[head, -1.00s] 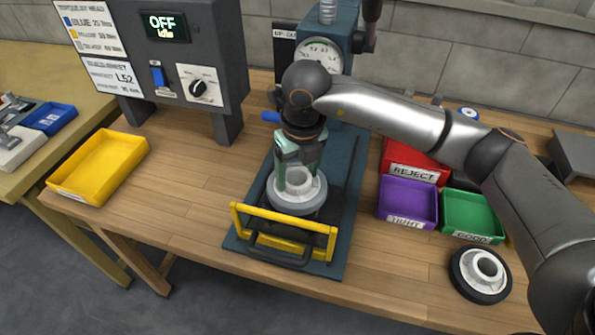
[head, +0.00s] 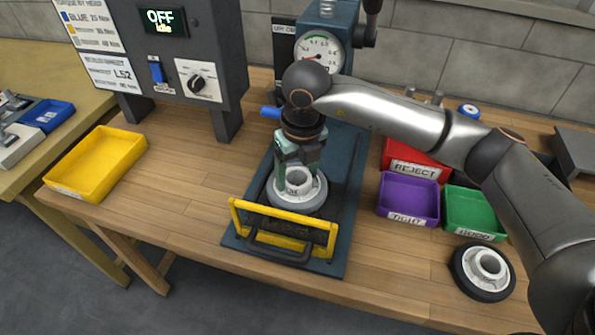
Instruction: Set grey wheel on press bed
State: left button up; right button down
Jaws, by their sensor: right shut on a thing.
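The grey wheel (head: 308,198) is at the press bed, behind the yellow guard bar. My right gripper (head: 297,180) comes down from above and is shut on the wheel's raised hub. The dark blue press base (head: 347,190) lies under and around the wheel; whether the wheel touches the bed is hidden. The press column with its round gauge (head: 319,52) stands behind my gripper. My left gripper is not in view.
A second wheel with a black tyre (head: 483,272) lies at the front right. Red (head: 413,160), purple (head: 408,200) and green (head: 473,213) bins stand right of the press. A yellow tray (head: 97,163) is at left. A control box (head: 200,50) reads OFF, idle.

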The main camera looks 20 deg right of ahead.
jog(key=shift+f+b, duration=0.45)
jog(key=shift+b, duration=0.1)
grip_release()
dwell(0.4)
notch_tip(320, 180, up, 12)
jog(key=s, duration=0.1)
jog(key=shift+s+d+r, duration=0.15)
jog(key=shift+s+r, duration=0.1)
dwell(0.4)
